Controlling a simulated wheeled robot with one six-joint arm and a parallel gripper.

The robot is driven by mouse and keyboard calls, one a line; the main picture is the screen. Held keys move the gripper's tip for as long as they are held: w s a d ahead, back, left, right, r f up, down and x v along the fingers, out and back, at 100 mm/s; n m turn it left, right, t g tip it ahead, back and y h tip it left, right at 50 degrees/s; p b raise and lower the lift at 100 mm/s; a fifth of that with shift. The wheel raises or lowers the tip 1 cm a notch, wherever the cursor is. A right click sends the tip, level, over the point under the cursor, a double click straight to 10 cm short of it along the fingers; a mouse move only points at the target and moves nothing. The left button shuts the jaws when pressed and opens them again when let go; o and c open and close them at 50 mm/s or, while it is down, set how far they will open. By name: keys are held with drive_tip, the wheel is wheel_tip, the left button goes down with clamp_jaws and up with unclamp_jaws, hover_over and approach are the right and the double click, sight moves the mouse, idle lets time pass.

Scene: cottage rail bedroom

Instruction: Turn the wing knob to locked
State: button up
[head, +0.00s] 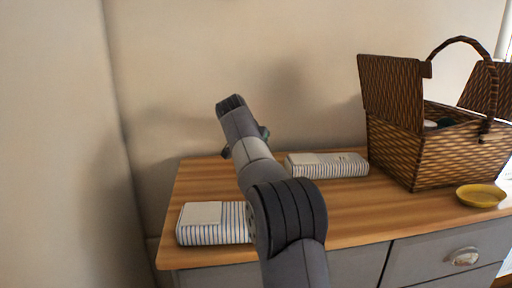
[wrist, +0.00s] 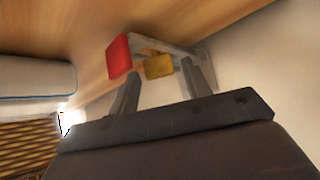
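In the wrist view a small fixture with a red square piece (wrist: 118,57), an ochre-yellow piece (wrist: 158,66) and a pale grey bar (wrist: 178,47) stands by the wooden top and pale wall. I cannot tell which part is the wing knob or how it is turned. My gripper (wrist: 160,70) has its two dark fingers apart, with the yellow piece in line with the gap. Contact cannot be made out. In the head view my arm hides the fixture and most of the gripper.
The wooden dresser top (head: 345,215) carries two striped bundles, one at the front left (head: 200,236) and one at the back (head: 330,170). A wicker basket (head: 400,152) with raised lids and a yellow dish (head: 481,195) stand at right. The wall (head: 320,70) is close behind.

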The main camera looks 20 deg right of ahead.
drive_tip(key=c, duration=0.8)
drive_tip(key=shift+n, duration=0.3)
drive_tip(key=shift+s+d+r+n+t+y+p, duration=0.1)
drive_tip(key=shift+n+t+y+p, duration=0.2)
drive_tip(key=shift+n+y, duration=0.2)
drive_tip(key=shift+d+r+n+t+y+p, duration=0.15)
drive_tip(key=shift+n+t+y, duration=0.25)
drive_tip(key=shift+n, duration=0.2)
drive_tip(key=shift+f+n+t+y+p, duration=0.15)
drive_tip(key=shift+n+t+y+p, duration=0.35)
drive_tip(key=shift+n+y+p, duration=1)
drive_tip(key=shift+n+b, duration=0.4)
drive_tip(key=shift+b, duration=0.05)
drive_tip(key=o, duration=1)
